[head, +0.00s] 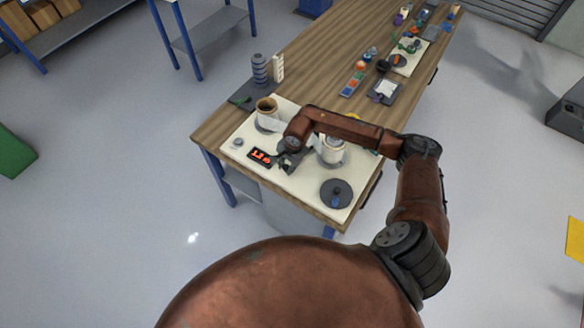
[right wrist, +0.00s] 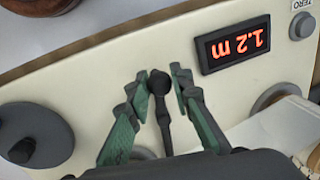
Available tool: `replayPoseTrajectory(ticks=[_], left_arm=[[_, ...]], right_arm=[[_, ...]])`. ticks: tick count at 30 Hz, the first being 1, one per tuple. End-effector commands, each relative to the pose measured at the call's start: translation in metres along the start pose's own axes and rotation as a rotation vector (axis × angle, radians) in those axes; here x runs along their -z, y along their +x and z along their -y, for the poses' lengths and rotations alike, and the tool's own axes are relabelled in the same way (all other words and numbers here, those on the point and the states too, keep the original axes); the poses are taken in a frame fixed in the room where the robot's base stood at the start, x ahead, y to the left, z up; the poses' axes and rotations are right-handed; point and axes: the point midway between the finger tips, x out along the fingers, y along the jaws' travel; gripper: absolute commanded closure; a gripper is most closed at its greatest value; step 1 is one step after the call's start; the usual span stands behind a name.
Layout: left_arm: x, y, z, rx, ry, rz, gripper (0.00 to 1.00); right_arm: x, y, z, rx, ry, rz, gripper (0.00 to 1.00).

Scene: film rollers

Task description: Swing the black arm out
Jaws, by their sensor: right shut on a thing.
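The black arm (right wrist: 163,118) is a thin dark lever with a round knob at its tip, on the cream panel (right wrist: 90,75) in the right wrist view. My right gripper (right wrist: 161,80) has its green-padded fingers on both sides of the lever, near the knob, and is shut on it. In the head view the right gripper (head: 287,161) is low over the panel, beside the red display (head: 260,157), and mostly hides the lever. The display also shows in the right wrist view (right wrist: 234,44) and reads 1.2 m. My left gripper is not in view.
A brown-cored roll (head: 267,106) and a white roll (head: 331,151) stand on the panel. A black disc with a knob (head: 336,193) is near its front right corner. A ribbed grey stack (head: 260,68) stands behind. Several small items occupy the far table (head: 330,45).

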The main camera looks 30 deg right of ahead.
Motion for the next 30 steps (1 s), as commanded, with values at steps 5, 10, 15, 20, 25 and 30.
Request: replayPoseTrajectory(ticks=[5,10,15,20,25,30], left_arm=[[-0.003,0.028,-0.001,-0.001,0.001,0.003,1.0],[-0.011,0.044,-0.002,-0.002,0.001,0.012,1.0],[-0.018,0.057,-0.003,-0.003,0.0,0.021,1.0],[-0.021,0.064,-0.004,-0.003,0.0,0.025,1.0],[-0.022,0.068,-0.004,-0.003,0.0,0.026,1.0],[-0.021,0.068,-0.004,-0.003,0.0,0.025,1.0]], right_arm=[[-0.004,0.005,-0.003,-0.002,-0.148,0.025,1.0],[-0.004,0.003,-0.011,-0.002,-0.271,0.05,1.0],[-0.003,0.001,-0.018,-0.002,-0.371,0.071,1.0],[-0.002,-0.002,-0.022,-0.001,-0.434,0.084,1.0],[-0.001,-0.003,-0.024,-0.001,-0.469,0.09,1.0],[-0.001,-0.004,-0.025,-0.002,-0.479,0.093,1.0]])
